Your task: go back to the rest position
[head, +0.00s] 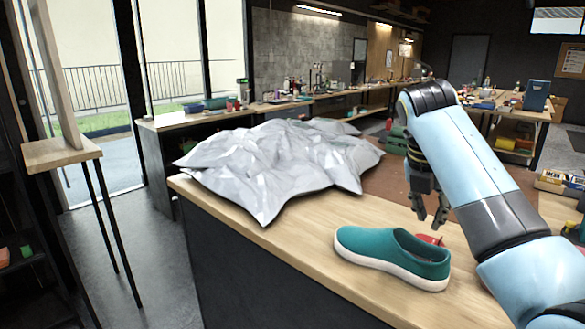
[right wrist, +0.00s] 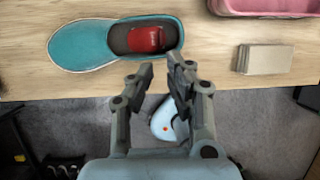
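A teal slip-on sneaker (head: 393,255) with a white sole stands on the wooden bench, its toe to the left. It also shows from above in the right wrist view (right wrist: 85,45). A red object (right wrist: 145,39) lies inside the shoe's opening; a bit of it shows over the rim in the head view. My right gripper (head: 429,220) hangs above and behind the shoe, apart from it. In the right wrist view its two fingers (right wrist: 161,78) are spread with nothing between them. My left gripper is in neither view.
A crumpled grey sheet (head: 275,163) covers the bench's far left part. A pink tray (right wrist: 262,8) and a small tan block (right wrist: 262,59) lie on the bench to the right in the wrist view. The bench top (head: 290,245) left of the shoe is clear.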

